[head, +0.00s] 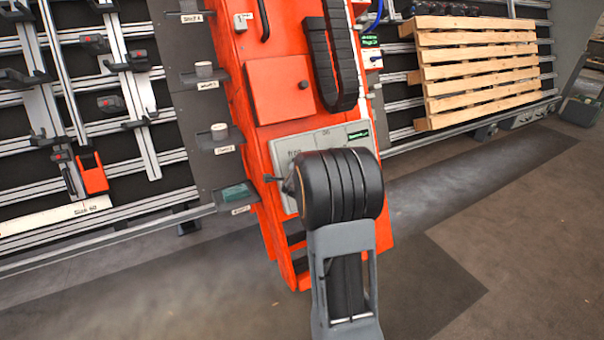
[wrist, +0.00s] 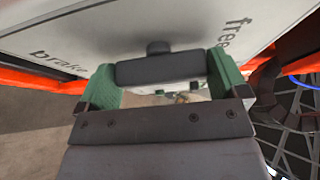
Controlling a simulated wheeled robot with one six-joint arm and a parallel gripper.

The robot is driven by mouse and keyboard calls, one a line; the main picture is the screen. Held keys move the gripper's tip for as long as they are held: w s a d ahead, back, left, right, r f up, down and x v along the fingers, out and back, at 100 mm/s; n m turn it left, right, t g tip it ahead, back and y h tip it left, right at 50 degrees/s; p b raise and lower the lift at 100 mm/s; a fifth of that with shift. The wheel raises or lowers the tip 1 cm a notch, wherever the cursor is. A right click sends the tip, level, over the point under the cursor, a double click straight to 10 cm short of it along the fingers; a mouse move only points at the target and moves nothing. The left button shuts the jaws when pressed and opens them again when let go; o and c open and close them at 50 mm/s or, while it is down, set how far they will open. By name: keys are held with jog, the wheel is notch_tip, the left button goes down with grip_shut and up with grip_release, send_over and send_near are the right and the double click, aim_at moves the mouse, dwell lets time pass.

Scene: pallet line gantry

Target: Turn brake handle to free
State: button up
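The brake handle (wrist: 160,68) is a short black bar on a round stem, in front of a pale plate (wrist: 130,25) in the wrist view. The plate reads "brake" on the left and "free" on the right. The bar lies nearly level in that view, between the two words. My gripper (wrist: 163,78) has its green fingers at the two ends of the bar, with no clear gap at either end. In the head view the plate (head: 284,150) sits low on the orange column, and my black wrist hides most of the handle and fingers.
The orange column (head: 262,55) carries a hatch and a black cable chain (head: 335,60). A slatted wooden pallet (head: 480,60) leans on rails at right. The floor at lower right is clear.

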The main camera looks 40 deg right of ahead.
jog(key=shift+o, duration=0.6)
jog(key=shift+r, duration=0.1)
jog(key=shift+s+a+r, duration=0.15)
jog(key=shift+s+a, duration=0.1)
jog(key=p+v, duration=0.3)
jog(key=v, duration=1)
jog(key=shift+p, duration=0.4)
